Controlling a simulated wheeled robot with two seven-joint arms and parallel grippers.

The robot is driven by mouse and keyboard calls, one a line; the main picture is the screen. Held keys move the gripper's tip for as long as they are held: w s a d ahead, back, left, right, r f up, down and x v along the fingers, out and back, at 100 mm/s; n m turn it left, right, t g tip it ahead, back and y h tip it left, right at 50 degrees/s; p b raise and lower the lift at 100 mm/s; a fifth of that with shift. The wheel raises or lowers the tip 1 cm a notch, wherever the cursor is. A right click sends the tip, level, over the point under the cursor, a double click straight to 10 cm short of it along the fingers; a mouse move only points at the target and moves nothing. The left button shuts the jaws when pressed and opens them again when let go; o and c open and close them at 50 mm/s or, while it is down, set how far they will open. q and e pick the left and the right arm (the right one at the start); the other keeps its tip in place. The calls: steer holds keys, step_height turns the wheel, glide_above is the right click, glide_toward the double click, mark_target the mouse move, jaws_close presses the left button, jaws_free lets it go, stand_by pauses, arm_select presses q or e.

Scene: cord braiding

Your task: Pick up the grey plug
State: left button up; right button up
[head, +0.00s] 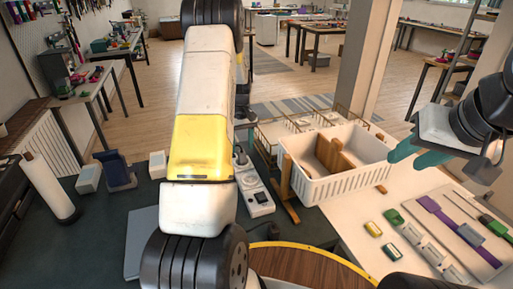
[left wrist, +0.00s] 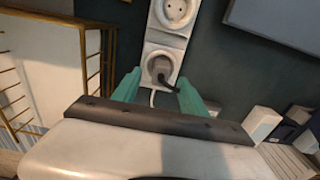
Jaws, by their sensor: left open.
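My right gripper (head: 413,158) is open and empty beside the white basket.
A white basket (head: 345,185) with wooden pieces stands right of the strip, near a wire rack (head: 290,122). A pale board (head: 340,218) at right holds small coloured parts. A white cylinder (head: 48,188) and small blocks stand at left.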

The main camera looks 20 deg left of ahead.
mark_target(242, 151)
arm_select(q)
step_height(242, 151, down, 4)
steer(key=shift+a+f, duration=0.1)
steer(key=shift+f, duration=0.1)
jaws_close()
